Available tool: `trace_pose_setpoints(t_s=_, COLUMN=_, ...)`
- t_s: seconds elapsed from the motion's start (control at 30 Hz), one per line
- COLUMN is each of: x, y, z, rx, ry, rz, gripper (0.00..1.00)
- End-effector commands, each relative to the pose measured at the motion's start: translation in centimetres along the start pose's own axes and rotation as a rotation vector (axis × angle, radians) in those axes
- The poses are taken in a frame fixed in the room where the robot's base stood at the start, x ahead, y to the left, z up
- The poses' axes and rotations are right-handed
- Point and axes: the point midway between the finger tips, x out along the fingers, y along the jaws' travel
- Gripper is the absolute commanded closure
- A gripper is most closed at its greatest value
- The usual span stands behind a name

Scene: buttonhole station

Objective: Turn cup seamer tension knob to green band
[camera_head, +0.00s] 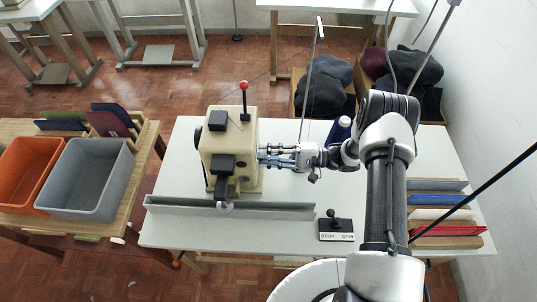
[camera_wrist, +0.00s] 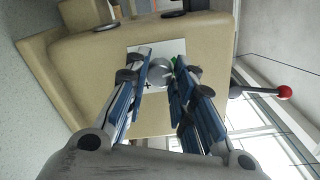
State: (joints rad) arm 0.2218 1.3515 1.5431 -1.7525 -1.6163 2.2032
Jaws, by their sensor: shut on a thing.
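The cup seamer (camera_head: 232,150) is a cream machine standing on the white table; its cream side fills much of the wrist view (camera_wrist: 85,85). The tension knob (camera_wrist: 159,72) is a small round grey knob on a white plate (camera_wrist: 143,48) on that side. A bit of green (camera_wrist: 174,61) shows on the plate just right of the knob. My gripper (camera_wrist: 161,76) is shut on the knob, with one blue-padded finger on each side. In the head view my gripper (camera_head: 268,155) reaches the machine's right side, and the knob is hidden there. The knob's pointer cannot be made out.
A red-tipped lever (camera_head: 243,87) rises from the machine top. A grey rail (camera_head: 275,211) runs along the table front. Orange (camera_head: 28,170) and grey (camera_head: 88,180) bins stand left.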

Motion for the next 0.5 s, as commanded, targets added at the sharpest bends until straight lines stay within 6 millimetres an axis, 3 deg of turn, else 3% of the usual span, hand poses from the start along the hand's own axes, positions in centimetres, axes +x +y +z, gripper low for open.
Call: trace_pose_setpoints(t_s=0.5, x=0.0, y=0.09, z=0.07, rx=0.213, ry=-0.001, rz=0.002, gripper=1.0)
